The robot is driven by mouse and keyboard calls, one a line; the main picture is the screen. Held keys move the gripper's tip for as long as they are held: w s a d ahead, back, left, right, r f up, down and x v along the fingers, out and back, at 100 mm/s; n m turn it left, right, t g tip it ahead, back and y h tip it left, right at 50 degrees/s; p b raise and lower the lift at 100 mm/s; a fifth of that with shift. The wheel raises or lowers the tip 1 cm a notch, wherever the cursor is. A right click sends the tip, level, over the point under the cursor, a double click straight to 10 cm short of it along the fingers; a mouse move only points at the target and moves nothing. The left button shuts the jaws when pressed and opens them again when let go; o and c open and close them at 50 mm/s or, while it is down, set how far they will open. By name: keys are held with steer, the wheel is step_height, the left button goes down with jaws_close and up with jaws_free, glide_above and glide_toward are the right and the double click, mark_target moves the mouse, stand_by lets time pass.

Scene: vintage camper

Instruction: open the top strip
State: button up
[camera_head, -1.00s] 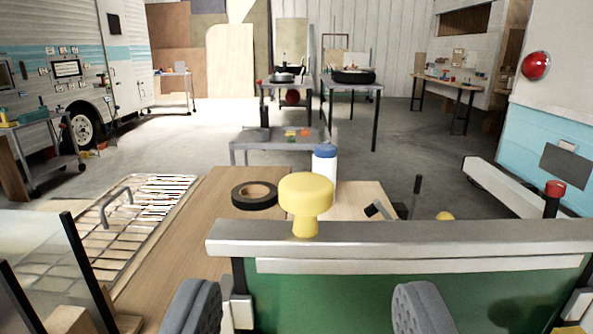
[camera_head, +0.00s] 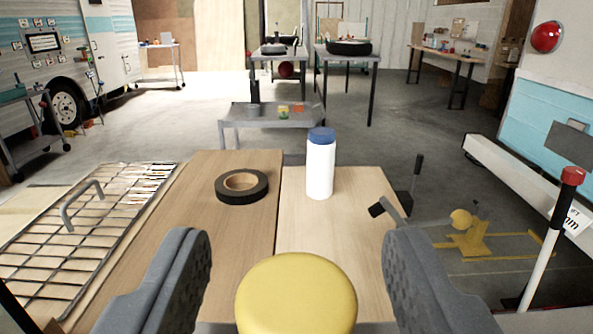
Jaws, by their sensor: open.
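A yellow round knob (camera_head: 296,297) shows at the bottom middle of the view, close to the camera. My gripper (camera_head: 296,245) is open, one grey finger to each side of the knob, with a gap on both sides. The fingers do not touch it. A thin grey sliver beside the knob at the bottom edge looks like the metal top strip (camera_head: 215,327); the rest of the strip is hidden or out of view.
A roll of black tape (camera_head: 242,186) and a white bottle with a blue cap (camera_head: 320,165) stand on the wooden boards (camera_head: 235,250) beyond. A wire rack (camera_head: 75,235) lies left. A white post with a red top (camera_head: 548,240) stands right. A low grey table (camera_head: 270,117) is behind.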

steer(key=shift+w, duration=1.4)
